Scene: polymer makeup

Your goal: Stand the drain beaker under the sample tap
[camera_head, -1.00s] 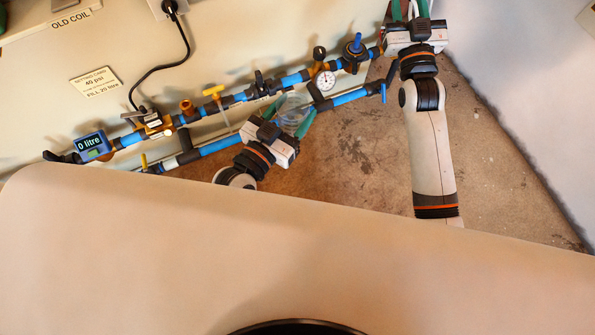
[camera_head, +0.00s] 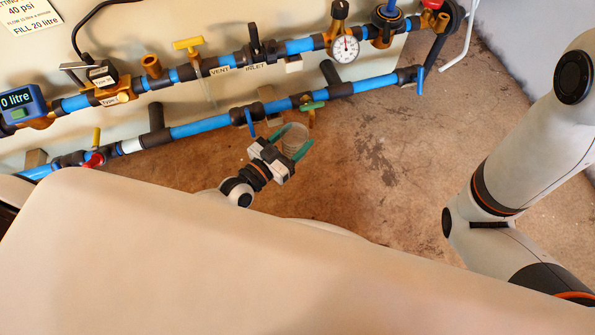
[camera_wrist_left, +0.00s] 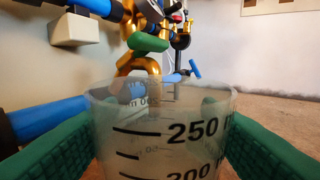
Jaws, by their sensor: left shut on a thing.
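My left gripper (camera_head: 295,137) is shut on the clear drain beaker (camera_head: 296,139), with green fingers on both sides of it. In the left wrist view the beaker (camera_wrist_left: 165,140) is upright, with black marks reading 250 and 200. The sample tap (camera_head: 311,114) is brass with a green handle, on the lower blue pipe. The beaker is on the near side of it in the head view. In the left wrist view the tap's brass spout (camera_wrist_left: 137,64) shows just beyond the beaker's rim; I cannot tell whether it overhangs the beaker. My right gripper is out of view.
A blue-handled valve (camera_head: 250,120) is just left of the tap on the lower pipe (camera_head: 205,127). The upper pipe carries a gauge (camera_head: 345,48) and a yellow vent handle (camera_head: 187,44). My right arm stands at the right. Brown floor (camera_head: 390,160) is clear right of the beaker.

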